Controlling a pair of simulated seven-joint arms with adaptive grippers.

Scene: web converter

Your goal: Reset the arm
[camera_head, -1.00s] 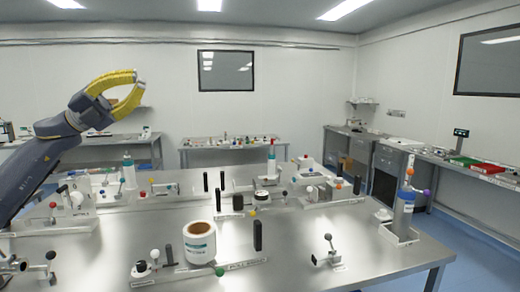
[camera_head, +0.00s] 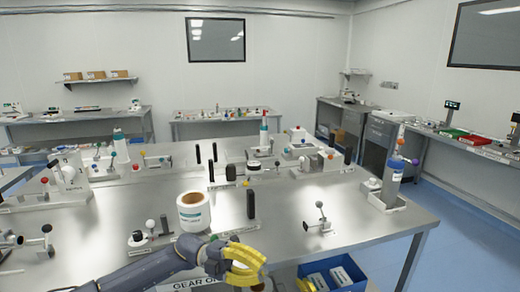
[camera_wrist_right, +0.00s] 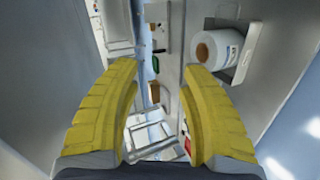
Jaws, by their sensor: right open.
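My left arm reaches in from the bottom left in the head view. Its gripper with yellow fingers (camera_head: 240,263) hangs low at the front edge of the steel table (camera_head: 290,225), just below and right of the white roll (camera_head: 193,217). It is seen at an angle, so the gap between its fingertips is unclear, and nothing shows in it. My right gripper (camera_wrist_right: 160,72) shows only in the wrist view, its two yellow fingers wide apart with nothing between them. A white roll with a brown core (camera_wrist_right: 222,47) is beyond its right finger.
A black upright post (camera_head: 251,205) and a small lever fixture (camera_head: 320,220) stand near the table front. A blue bin (camera_head: 335,275) sits low beneath the front edge. Bare steel lies between the fixtures.

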